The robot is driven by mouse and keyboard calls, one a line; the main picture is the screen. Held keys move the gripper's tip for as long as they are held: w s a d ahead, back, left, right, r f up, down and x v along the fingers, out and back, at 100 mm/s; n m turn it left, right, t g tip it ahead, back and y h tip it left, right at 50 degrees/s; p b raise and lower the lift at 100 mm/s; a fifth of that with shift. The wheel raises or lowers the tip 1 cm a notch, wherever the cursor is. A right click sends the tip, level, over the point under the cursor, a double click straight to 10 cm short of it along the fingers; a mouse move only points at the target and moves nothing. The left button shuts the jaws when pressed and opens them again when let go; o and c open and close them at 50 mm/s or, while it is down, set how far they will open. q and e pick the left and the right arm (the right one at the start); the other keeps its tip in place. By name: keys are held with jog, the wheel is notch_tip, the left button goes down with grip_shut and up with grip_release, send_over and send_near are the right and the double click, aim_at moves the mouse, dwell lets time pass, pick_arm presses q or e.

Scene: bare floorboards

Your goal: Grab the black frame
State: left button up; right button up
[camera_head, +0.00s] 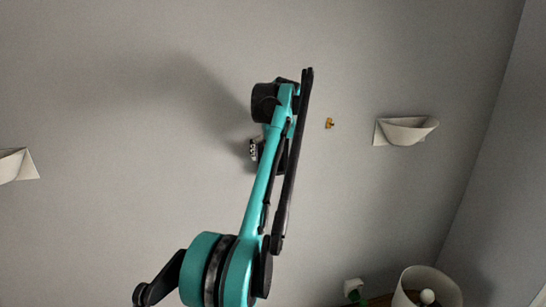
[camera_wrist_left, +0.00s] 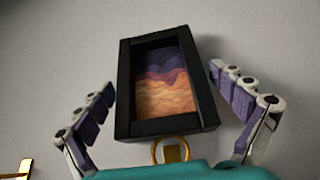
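The black frame (camera_wrist_left: 124,95) fills the middle of the left wrist view. It holds a picture of purple and orange layers and is slightly tilted. A gold ring (camera_wrist_left: 157,152) shows at its lower edge. My left gripper (camera_wrist_left: 160,80) is open, with one finger on each side of the frame. The fingertips look close to its sides, but I cannot tell whether they touch. In the head view my left arm rises against the wall, and part of the gripper (camera_head: 254,149) shows beside it. The frame cannot be made out clearly there. My right gripper is not in view.
A small gold hook (camera_head: 329,123) is on the grey wall, right of my arm. White wall sconces stand out at the right (camera_head: 404,130) and the left edge (camera_head: 17,165). A lamp shade (camera_head: 427,284) is at the lower right. Another gold piece (camera_wrist_left: 25,168) shows in the wrist view.

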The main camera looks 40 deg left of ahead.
pick_arm(q)
jog(key=c, duration=0.9)
jog(key=shift+r, duration=0.15)
